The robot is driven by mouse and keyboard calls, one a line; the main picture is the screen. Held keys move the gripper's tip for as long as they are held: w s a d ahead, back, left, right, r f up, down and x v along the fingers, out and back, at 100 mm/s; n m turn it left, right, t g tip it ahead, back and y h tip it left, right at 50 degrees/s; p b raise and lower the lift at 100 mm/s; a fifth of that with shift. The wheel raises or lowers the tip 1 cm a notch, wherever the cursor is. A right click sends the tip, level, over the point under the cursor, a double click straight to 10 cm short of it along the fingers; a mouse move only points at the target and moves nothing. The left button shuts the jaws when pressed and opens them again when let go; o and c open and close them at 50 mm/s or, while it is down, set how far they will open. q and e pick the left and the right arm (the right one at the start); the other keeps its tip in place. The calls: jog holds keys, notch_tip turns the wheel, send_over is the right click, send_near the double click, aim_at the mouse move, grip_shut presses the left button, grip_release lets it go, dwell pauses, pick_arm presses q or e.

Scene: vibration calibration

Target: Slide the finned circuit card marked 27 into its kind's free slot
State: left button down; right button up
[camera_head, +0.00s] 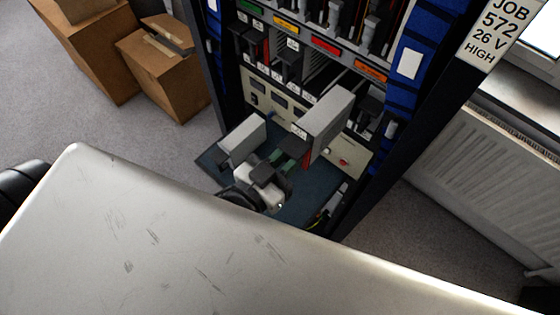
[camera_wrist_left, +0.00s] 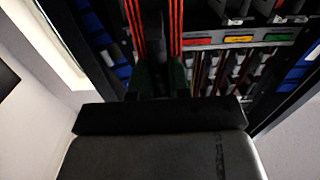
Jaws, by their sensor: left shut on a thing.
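My left gripper (camera_head: 292,160), with dark green fingers, is in front of the lower part of the rack, above the blue mat. It is shut on a card with a large grey block (camera_head: 332,118) and a red part beside the fingers. Its number is too small to read, so I cannot tell whether it is 27. In the left wrist view, the fingers (camera_wrist_left: 160,82) point toward the rack, with dark, red-striped parts beyond them. Cards stand in the rack's slots (camera_head: 292,62). Slot numbers are unreadable, and the arm and grey block hide part of the lower rack. My right gripper is out of view.
Another grey block (camera_head: 243,139) is at the left of the blue mat (camera_head: 305,208). Coloured labels, including a red one (camera_head: 326,47), mark the rack's rows. Blue-edged uprights flank the rack. Cardboard boxes (camera_head: 165,65) stand left, a radiator (camera_head: 490,170) right.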

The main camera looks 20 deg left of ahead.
aim_at(305, 142)
pick_arm(q)
jog(key=shift+w+d+p, duration=0.1)
jog(key=shift+w+p, duration=0.1)
jog(key=shift+p, duration=0.35)
dwell(1.0)
dwell(0.4)
jog(key=shift+p+x, duration=0.65)
jog(key=shift+x, duration=1.75)
jog(key=shift+x, duration=0.9)
jog(key=shift+p+x, duration=0.3)
jog(key=shift+x, duration=0.85)
